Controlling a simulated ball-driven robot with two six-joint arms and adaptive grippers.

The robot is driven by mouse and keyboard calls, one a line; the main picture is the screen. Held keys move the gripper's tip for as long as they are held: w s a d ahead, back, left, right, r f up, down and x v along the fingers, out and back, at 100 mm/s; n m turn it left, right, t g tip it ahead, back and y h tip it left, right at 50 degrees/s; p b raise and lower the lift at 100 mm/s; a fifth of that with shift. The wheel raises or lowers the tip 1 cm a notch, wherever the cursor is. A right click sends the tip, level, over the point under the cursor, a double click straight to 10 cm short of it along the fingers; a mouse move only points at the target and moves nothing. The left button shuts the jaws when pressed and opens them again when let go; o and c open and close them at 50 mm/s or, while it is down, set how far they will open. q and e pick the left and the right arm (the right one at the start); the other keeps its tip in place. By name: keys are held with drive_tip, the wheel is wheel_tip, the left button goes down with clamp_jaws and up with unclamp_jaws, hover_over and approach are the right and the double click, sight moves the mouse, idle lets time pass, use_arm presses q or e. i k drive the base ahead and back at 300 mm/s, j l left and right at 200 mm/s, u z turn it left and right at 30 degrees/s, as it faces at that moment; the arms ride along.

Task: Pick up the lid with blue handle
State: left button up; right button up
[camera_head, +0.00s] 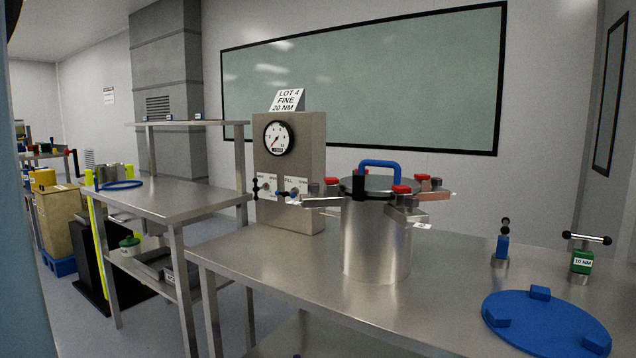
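The lid (372,186) is a dark, round metal disc with an upright blue handle (380,163). It sits on top of the shiny cylindrical steel vessel (376,242), which stands on the metal table. Several clamps with red knobs (403,189) are spread around the vessel's rim, near the lid. Whether they press on the lid cannot be told. Neither of my grippers shows in this view.
A grey panel box with a round gauge (279,138) stands behind the vessel. A blue round plate (545,326) lies at the table's front right. A blue tool (502,246) and a green tool (582,262) stand behind it. Another metal table (165,200) is at left.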

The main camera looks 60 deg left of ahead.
sight(376, 185)
drive_tip(key=u, duration=1.45)
